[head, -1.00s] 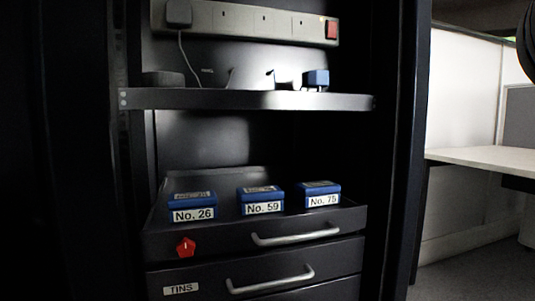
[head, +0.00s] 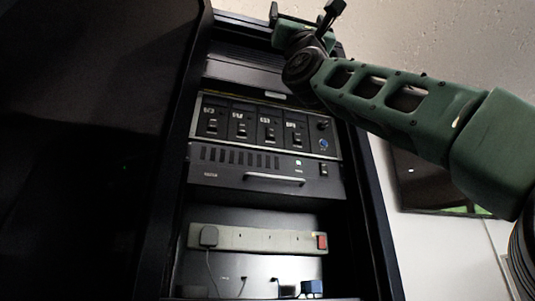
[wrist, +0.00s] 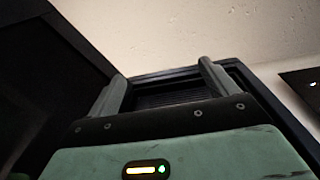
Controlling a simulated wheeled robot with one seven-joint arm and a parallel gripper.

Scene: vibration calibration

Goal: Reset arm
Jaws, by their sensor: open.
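My green arm reaches from the right edge up to the top of the head view. My gripper (head: 303,12) is at the top of that view, in front of the upper part of the black cabinet (head: 367,190). In the wrist view my gripper (wrist: 161,70) shows its two grey fingers spread apart with nothing between them. The cabinet top (wrist: 170,76) lies beyond the fingers. No task object is held.
The cabinet holds a module panel (head: 255,128), a unit with a handle (head: 225,178) and a power strip (head: 262,239) with a red switch. A blue plug (head: 312,287) sits below. A dark screen (head: 430,182) hangs at right. The pale wall (head: 450,45) is bare.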

